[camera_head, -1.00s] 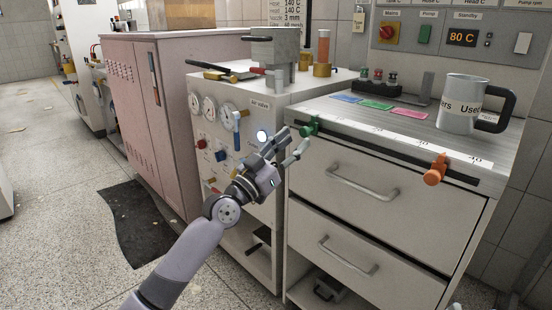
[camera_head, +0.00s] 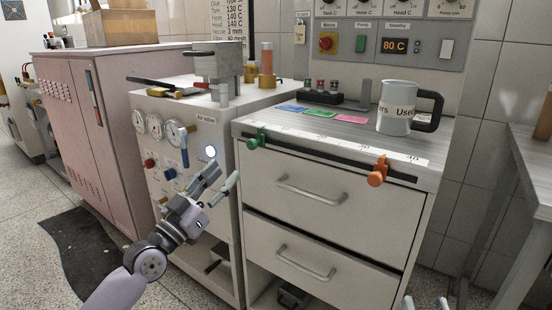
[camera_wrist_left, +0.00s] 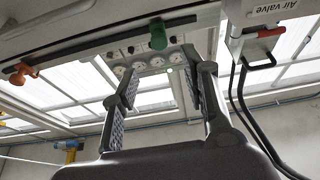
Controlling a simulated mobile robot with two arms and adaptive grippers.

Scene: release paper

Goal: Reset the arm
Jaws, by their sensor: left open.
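My left gripper (camera_head: 222,176) is open and empty in front of the cabinet with the gauges, below and left of the green slider (camera_head: 256,140). In the left wrist view its two fingers (camera_wrist_left: 165,85) stand apart with nothing between them. The green slider (camera_wrist_left: 157,34) and the orange slider (camera_wrist_left: 22,73) show there too. Two pale fingertips of my right gripper (camera_head: 425,303) show apart at the bottom edge of the head view; the rest of it is out of frame.
A drawer cabinet (camera_head: 330,210) with an orange slider (camera_head: 377,171) carries a grey mug (camera_head: 397,108) and coloured cards. The gauge cabinet (camera_head: 192,110) stands left of it, then a pink cabinet (camera_head: 105,130). A table (camera_head: 535,160) stands at the right.

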